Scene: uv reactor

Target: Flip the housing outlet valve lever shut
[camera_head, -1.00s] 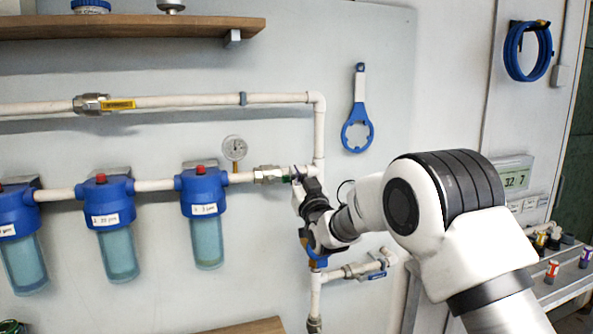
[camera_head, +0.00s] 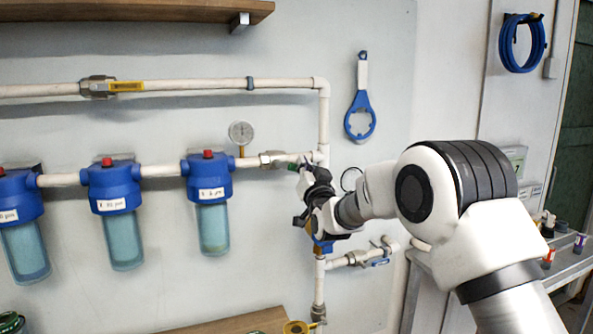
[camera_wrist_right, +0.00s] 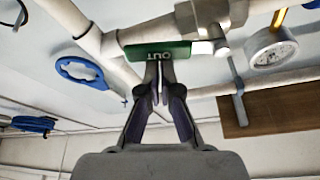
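The housing outlet valve (camera_head: 272,159) is a metal body on the white pipe right of the filter housings. Its green lever (camera_wrist_right: 158,50), marked OUT, lies along the pipe in the right wrist view. In the head view only a little green of the lever (camera_head: 292,167) shows beside my gripper. My right gripper (camera_head: 306,170) is at the lever. In the wrist view its fingers (camera_wrist_right: 158,72) are together, with the tips at the lever's edge and nothing seen between them. Whether they touch it I cannot tell. My left gripper is out of view.
Blue filter housings (camera_head: 208,180) hang left of the valve, with a gauge (camera_head: 241,132) above the pipe. A yellow-handled valve (camera_head: 98,87) sits on the upper pipe. A blue wrench (camera_head: 360,105) hangs right of the vertical pipe. A lower branch valve (camera_head: 378,256) is below my gripper.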

